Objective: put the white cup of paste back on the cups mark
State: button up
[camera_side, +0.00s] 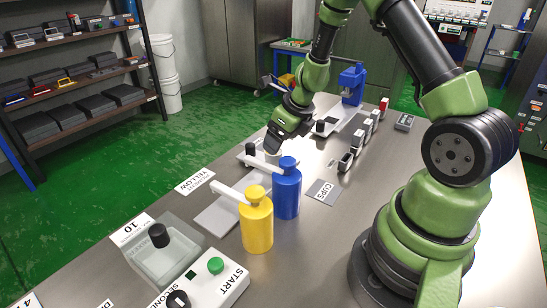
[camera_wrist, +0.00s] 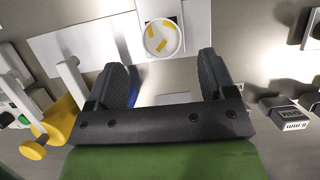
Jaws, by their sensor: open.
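The white cup (camera_wrist: 161,37) is in the wrist view, seen from above, with yellow patches inside its rim. It stands on or over a pale plate, just beyond my gripper's fingertips. My gripper (camera_wrist: 163,66) is open, with the cup ahead of the gap between its fingers and nothing held.
The yellow pump bottle (camera_side: 257,226) stands in front of the blue one. Several small blocks (camera_side: 346,161) form a row behind the cups mark.

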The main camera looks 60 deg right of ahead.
jog(key=shift+x, duration=2.95)
jog(key=shift+w+d, duration=0.1)
jog(key=shift+w, duration=0.05)
jog(key=c, duration=1.1)
jog(key=shift+o, duration=0.2)
jog(key=shift+r, duration=0.1)
jog(key=shift+r, duration=0.2)
